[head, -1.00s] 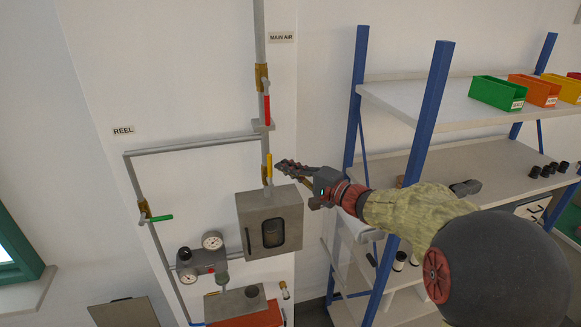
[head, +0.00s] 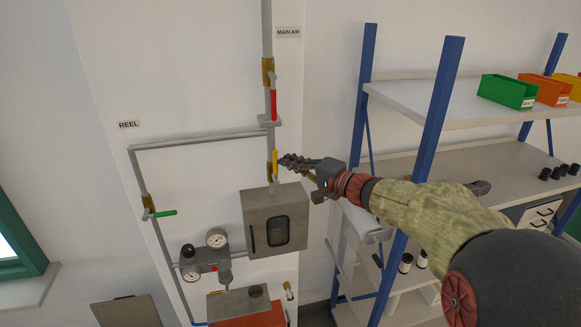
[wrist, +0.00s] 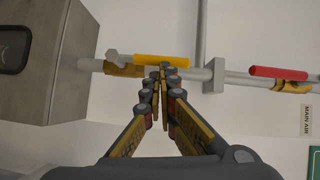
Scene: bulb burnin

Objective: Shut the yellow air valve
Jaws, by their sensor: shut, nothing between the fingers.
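The yellow valve handle (head: 275,161) sits on the vertical air pipe, just above the grey metal box. Its lever lies in line with the pipe. In the wrist view the yellow handle (wrist: 162,61) runs along the pipe, with its brass valve body (wrist: 124,70) at its left end. My gripper (head: 284,161) is shut and empty, its fingertips just right of the handle.
A red valve handle (head: 273,104) is on the same pipe above, under the MAIN AIR label (head: 288,32). A green handle (head: 163,213) is on the left pipe. The grey box (head: 275,220) stands out below. Blue-post shelving (head: 440,105) is on the right.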

